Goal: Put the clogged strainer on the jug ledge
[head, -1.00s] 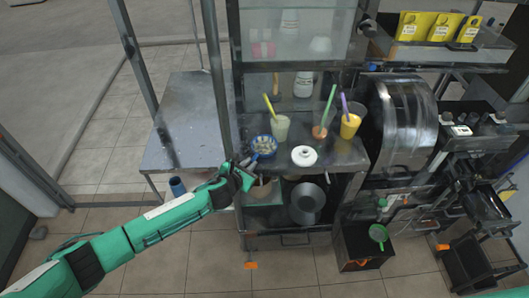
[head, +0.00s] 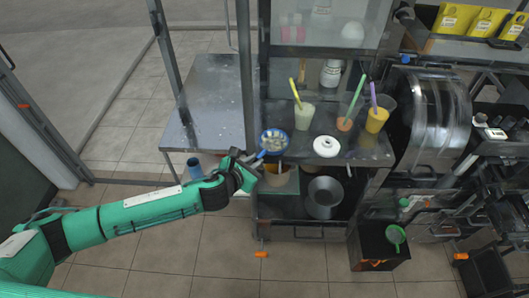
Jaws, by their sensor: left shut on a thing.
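A round blue-rimmed strainer (head: 274,141) with pale matter in its bowl is at the left front edge of the metal counter. My left gripper (head: 252,164) is shut on its blue handle, just in front of the counter edge. I cannot tell whether the bowl touches the counter. A second, green strainer (head: 396,235) lies over a dark box at the lower right, away from my gripper. I cannot make out a jug ledge for certain. My right gripper is not in view.
The counter holds a pale drink (head: 304,117), a cup with a green straw (head: 346,121), a yellow drink (head: 376,120) and a white round lid-like thing (head: 326,146). A shelf below holds a tan container (head: 277,177) and a grey pot (head: 323,196). A bare metal table (head: 214,105) stands left.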

